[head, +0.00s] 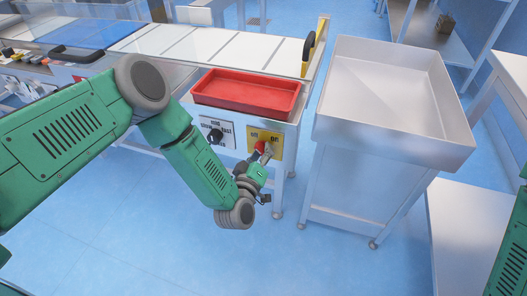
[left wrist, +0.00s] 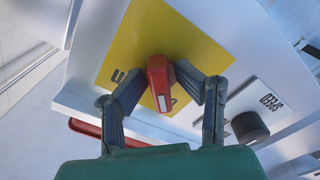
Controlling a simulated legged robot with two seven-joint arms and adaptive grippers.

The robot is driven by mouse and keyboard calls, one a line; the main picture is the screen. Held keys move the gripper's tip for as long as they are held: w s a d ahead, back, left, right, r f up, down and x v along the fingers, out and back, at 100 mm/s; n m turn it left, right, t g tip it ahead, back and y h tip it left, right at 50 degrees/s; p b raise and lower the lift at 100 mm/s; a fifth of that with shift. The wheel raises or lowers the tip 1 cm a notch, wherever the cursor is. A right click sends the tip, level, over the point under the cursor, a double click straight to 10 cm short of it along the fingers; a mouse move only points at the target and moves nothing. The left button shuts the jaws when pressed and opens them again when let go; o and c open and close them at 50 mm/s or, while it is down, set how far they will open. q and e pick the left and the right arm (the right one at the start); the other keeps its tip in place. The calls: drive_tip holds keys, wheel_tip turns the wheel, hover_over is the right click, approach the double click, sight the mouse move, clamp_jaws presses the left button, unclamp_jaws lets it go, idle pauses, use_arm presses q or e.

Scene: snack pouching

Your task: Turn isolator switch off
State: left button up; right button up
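The isolator switch is a red handle with a white stripe on a yellow plate (left wrist: 197,45), on the front panel of the conveyor machine. In the left wrist view the red handle (left wrist: 158,78) lies between the two fingers of my left gripper (left wrist: 165,95), which are spread apart around it. The right finger is close to the handle; I cannot tell whether it touches. In the head view the yellow plate (head: 274,138) is partly hidden by my left gripper (head: 264,150), and a bit of red shows there. My right gripper is not in view; only part of its arm shows at the right edge.
A white speed plate with a black knob (head: 215,136) sits left of the switch; the knob also shows in the left wrist view (left wrist: 249,128). A red tray (head: 247,91) rests above the panel. A steel bin table (head: 390,143) stands to the right, with a narrow floor gap between.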

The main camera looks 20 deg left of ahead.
use_arm(q)
drive_tip(key=shift+s+f, duration=0.1)
drive_tip(key=shift+s, duration=0.2)
drive_tip(key=s, duration=1.1)
drive_tip(key=shift+s+a, duration=0.15)
drive_tip(key=shift+s, duration=0.05)
drive_tip(key=shift+m, duration=0.4)
drive_tip(key=w+b, duration=1.1)
drive_tip(key=b, duration=0.4)
drive_tip(key=shift+w, duration=0.4)
